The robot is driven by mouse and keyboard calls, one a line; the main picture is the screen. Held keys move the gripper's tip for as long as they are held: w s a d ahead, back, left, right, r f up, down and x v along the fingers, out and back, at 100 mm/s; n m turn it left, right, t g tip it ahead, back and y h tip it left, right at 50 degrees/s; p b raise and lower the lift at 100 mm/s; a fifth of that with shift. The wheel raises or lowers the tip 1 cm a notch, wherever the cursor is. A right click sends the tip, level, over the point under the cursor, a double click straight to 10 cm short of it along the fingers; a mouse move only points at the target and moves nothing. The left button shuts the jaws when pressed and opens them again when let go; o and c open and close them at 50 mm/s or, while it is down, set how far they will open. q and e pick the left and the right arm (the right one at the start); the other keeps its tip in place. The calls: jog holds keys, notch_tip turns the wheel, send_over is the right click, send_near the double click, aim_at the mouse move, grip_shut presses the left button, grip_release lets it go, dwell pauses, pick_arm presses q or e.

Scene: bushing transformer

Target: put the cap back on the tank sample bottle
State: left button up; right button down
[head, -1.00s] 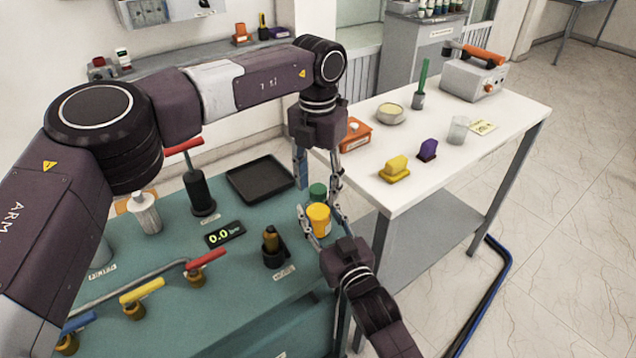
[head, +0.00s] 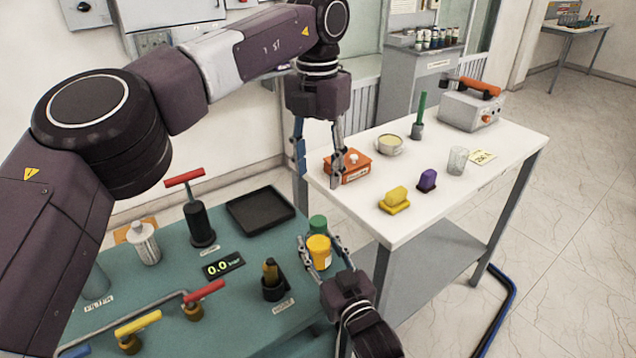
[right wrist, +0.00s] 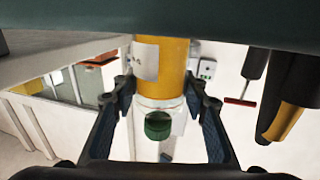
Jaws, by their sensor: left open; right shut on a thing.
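The tank sample bottle (head: 319,252), clear with yellow oil and a pale label, stands upright at the right end of the teal bench. It also shows in the right wrist view (right wrist: 163,65), upside down there. The green cap (head: 317,223) sits at the bottle's top, and in the wrist view (right wrist: 158,125) it is at the neck end. I cannot tell how tightly it fits. My right gripper (head: 319,242) is shut on the bottle, a finger on either side. My left gripper (head: 318,177) is open and empty, above and apart from the cap.
A black tray (head: 260,212), a dark pump with a red handle (head: 201,220), a display (head: 223,266) and a dark holder with a brown bottle (head: 272,280) are on the bench. The white table (head: 440,205) at right carries an orange box (head: 348,168) and other items.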

jog(key=c, duration=1.1)
grip_release()
jog(key=v, duration=1.2)
jog(key=shift+d+f, duration=0.1)
